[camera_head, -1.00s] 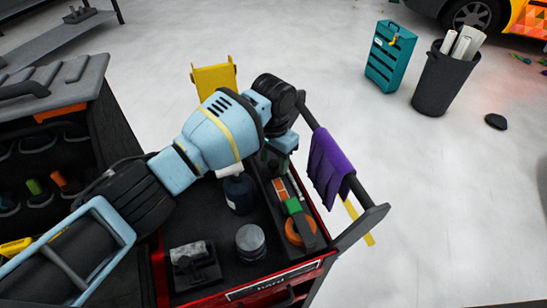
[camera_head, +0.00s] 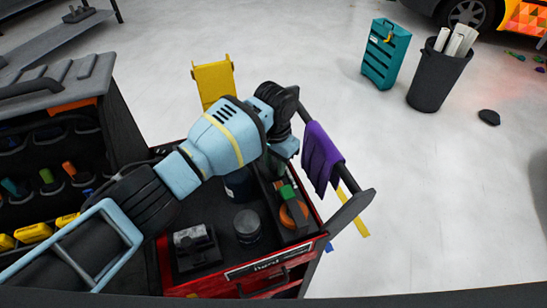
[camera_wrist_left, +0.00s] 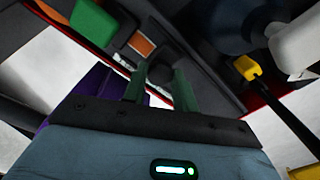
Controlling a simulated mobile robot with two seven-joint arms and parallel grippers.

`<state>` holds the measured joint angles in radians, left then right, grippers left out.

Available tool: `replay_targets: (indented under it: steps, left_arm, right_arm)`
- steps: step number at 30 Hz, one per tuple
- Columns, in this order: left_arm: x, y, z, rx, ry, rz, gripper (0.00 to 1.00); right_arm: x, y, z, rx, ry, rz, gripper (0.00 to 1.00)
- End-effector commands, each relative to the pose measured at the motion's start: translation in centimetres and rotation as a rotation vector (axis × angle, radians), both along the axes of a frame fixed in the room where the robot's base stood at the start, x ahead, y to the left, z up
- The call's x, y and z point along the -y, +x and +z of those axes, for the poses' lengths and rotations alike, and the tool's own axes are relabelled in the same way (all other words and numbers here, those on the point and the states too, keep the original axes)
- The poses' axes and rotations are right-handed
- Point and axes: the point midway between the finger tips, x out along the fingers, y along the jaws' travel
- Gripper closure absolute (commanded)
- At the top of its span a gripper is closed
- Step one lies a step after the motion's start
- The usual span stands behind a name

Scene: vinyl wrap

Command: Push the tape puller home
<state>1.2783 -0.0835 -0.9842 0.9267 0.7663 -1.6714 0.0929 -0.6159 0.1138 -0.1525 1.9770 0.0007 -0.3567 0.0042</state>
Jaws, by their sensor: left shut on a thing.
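In the head view, a dark holder with an orange roll (camera_head: 293,214) and a green block (camera_head: 287,193) lies in the right compartment of the cart tray. My left gripper (camera_head: 282,158) reaches down over the far end of that compartment. In the left wrist view, its two dark green fingers (camera_wrist_left: 158,85) stand a small gap apart, shut on a dark piece that I take for the tape puller; its outline is hard to make out. The green block (camera_wrist_left: 93,22) and an orange patch (camera_wrist_left: 141,44) show beyond the fingers. My right gripper is out of view.
The red cart (camera_head: 262,284) carries a grey metal jar (camera_head: 247,226), a dark block-shaped tool (camera_head: 194,245) and a dark bottle (camera_head: 240,184). A purple cloth (camera_head: 320,158) hangs on the cart's handle rail, close beside my gripper. Open floor lies to the right.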

Motion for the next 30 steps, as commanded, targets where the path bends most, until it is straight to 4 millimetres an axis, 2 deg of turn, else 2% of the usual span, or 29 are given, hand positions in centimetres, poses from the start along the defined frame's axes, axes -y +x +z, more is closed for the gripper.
replay_targets:
  steps: [6,7,11,22,30]
  left_arm:
    - [0.0,0.1,0.1,0.001,-0.001,0.0,1.0]
    - [0.0,0.1,0.1,0.001,-0.001,0.0,0.68]
    - [0.0,0.1,0.1,0.001,-0.001,0.0,0.51]
    - [0.0,0.1,0.7,0.004,-0.002,0.0,0.5]
    - [0.1,0.2,4.8,0.007,-0.002,0.0,0.5]
  right_arm:
    - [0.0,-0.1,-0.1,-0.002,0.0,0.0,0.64]
    - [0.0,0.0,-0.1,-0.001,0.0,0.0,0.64]
    - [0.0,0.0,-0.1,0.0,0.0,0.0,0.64]
    - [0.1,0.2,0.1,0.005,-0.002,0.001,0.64]
    - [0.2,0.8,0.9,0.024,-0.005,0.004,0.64]
